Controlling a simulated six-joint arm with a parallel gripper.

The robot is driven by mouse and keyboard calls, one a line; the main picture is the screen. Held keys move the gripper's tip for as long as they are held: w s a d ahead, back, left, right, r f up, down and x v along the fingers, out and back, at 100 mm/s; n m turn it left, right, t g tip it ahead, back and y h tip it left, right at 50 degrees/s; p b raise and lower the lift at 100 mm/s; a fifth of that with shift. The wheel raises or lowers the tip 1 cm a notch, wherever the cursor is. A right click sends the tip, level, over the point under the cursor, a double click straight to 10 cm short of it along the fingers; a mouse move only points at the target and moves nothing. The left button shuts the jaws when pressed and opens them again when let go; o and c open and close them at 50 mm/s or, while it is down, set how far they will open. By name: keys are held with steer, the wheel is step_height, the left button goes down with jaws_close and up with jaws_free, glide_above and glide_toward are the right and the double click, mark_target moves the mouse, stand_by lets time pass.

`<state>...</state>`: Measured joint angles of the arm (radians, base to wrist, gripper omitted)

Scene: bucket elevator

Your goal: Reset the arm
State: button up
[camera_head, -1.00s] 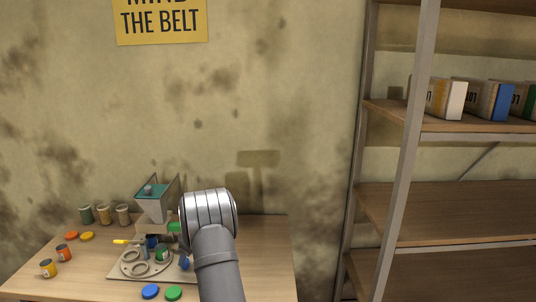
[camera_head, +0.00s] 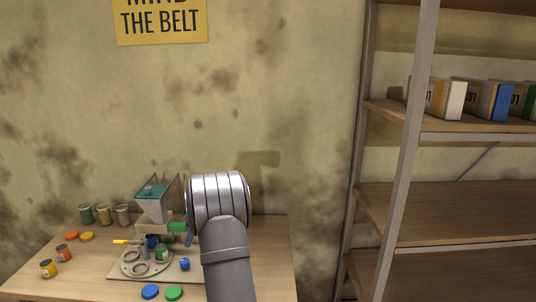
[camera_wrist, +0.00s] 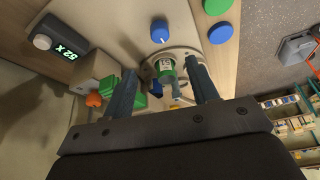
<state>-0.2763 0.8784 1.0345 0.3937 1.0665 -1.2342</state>
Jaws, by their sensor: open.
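My gripper (camera_wrist: 160,67) is open and empty, its two dark fingers apart in the wrist view. The turntable (camera_head: 130,268) sits on a pale base plate on the table. In the head view my arm's silver wrist hides most of the gripper, which is above the right side of the machine.
A hopper with a teal top (camera_head: 152,208) and a green block (camera_head: 177,226) stand behind the turntable. Blue (camera_head: 150,292) and green (camera_head: 174,293) discs lie in front. Metal shelving (camera_head: 410,150) stands right.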

mark_target(184, 260)
steer(key=x, duration=1.2)
steer(key=shift+a+f, duration=0.1)
steer(key=shift+f, duration=0.1)
steer(key=shift+w+a+f, duration=0.1)
steer(key=shift+a+f, duration=0.05)
steer(key=shift+f, duration=0.05)
steer(key=shift+m, duration=0.6)
steer(key=m+t, duration=0.1)
steer(key=m, duration=0.1)
steer(key=m+t+h, duration=0.1)
steer(key=m, duration=0.1)
steer(key=shift+s, duration=0.2)
steer(key=shift+s+a+m+t+h, duration=0.1)
steer(key=shift+m+t+h, duration=0.35)
steer(key=shift+m, duration=1.15)
steer(key=shift+a+m+t+h, duration=0.1)
steer(key=shift+m+t+h, duration=0.3)
steer(key=shift+m, duration=1.2)
steer(key=shift+r, duration=0.15)
steer(key=shift+v, duration=1.05)
steer(key=shift+o, duration=0.5)
